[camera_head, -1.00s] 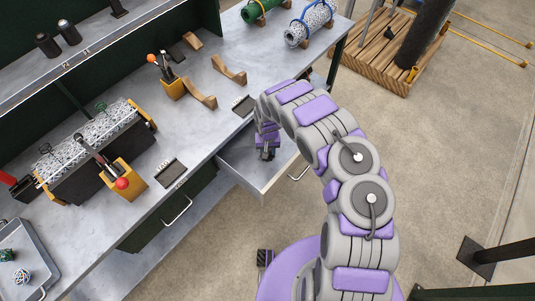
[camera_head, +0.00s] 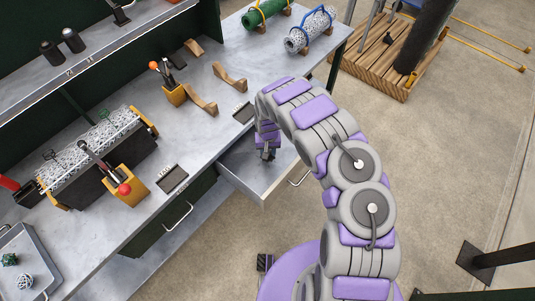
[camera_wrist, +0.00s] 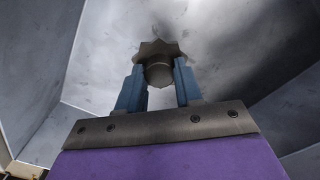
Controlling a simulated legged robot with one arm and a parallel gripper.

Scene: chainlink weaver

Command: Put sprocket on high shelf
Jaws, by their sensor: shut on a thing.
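My gripper (camera_wrist: 158,85) is in the wrist view with its two blue fingers shut on the sprocket (camera_wrist: 157,52), a toothed metal wheel with a round hub between the fingertips. In the head view my gripper (camera_head: 267,155) is low inside the open drawer (camera_head: 242,176) under the bench front. The sprocket cannot be made out there. The high shelf (camera_head: 95,50) runs along the back of the bench at the upper left, with dark bottles standing on it.
The grey workbench (camera_head: 150,205) carries an orange tool holder (camera_head: 176,95), another holder with a red-tipped tool (camera_head: 125,182), wooden cradles (camera_head: 229,77), a speckled block (camera_head: 95,150) and a tray (camera_head: 40,245). A wooden pallet (camera_head: 380,60) stands on the floor at the upper right.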

